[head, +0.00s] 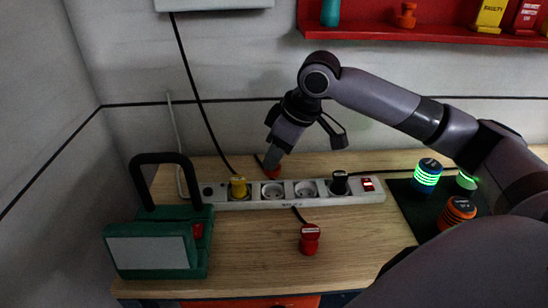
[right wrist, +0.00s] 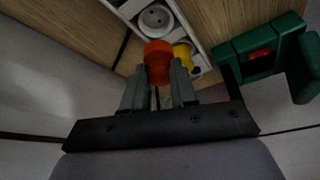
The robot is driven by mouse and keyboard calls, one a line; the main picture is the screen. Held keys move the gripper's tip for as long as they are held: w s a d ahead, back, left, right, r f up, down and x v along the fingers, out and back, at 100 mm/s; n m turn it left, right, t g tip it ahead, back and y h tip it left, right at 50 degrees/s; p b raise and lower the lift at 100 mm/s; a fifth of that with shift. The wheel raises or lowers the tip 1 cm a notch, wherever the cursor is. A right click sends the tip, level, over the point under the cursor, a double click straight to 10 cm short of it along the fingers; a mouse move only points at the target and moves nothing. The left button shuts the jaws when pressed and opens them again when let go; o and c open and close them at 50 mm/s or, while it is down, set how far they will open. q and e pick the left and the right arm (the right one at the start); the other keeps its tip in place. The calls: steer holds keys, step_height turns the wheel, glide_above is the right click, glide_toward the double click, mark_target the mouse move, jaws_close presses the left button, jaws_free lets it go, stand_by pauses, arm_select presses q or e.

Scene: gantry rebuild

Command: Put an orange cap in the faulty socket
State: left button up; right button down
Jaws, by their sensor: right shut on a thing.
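My right gripper (head: 271,164) is shut on an orange cap (head: 273,173), held just behind the white socket strip (head: 215,203). In the right wrist view the cap (right wrist: 158,62) sits between the two fingertips (right wrist: 159,88), with an empty socket (right wrist: 156,19) and a yellow plug or cap (right wrist: 183,55) close by. The strip carries the yellow piece (head: 239,188) at left, two open round sockets (head: 272,191) (head: 306,190), a black plug (head: 340,184) and a red switch (head: 368,184). Dark lettering on its front edge is too small to read. My left gripper is not in view.
A green lamp (head: 150,252) with a black handle stands at left. A red labelled piece (head: 309,241) stands in front of the strip. Banded cylinders (head: 427,178) (head: 457,213) stand on a dark mat at right. A red shelf (head: 440,36) holds tags. The front centre is mostly free.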

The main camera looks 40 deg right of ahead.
mark_target(280, 169)
steer(key=shift+s+f+b, duration=0.1)
steer(key=shift+f+b, duration=0.2)
steer(key=shift+f, duration=0.75)
step_height(280, 169, down, 3)
steer(key=b, duration=0.2)
steer(key=shift+r+b, duration=0.1)
steer(key=shift+b, duration=0.2)
steer(key=shift+f+b, duration=0.45)
steer(key=shift+b, duration=0.15)
steer(key=shift+r, duration=0.1)
steer(key=shift+p, duration=0.75)
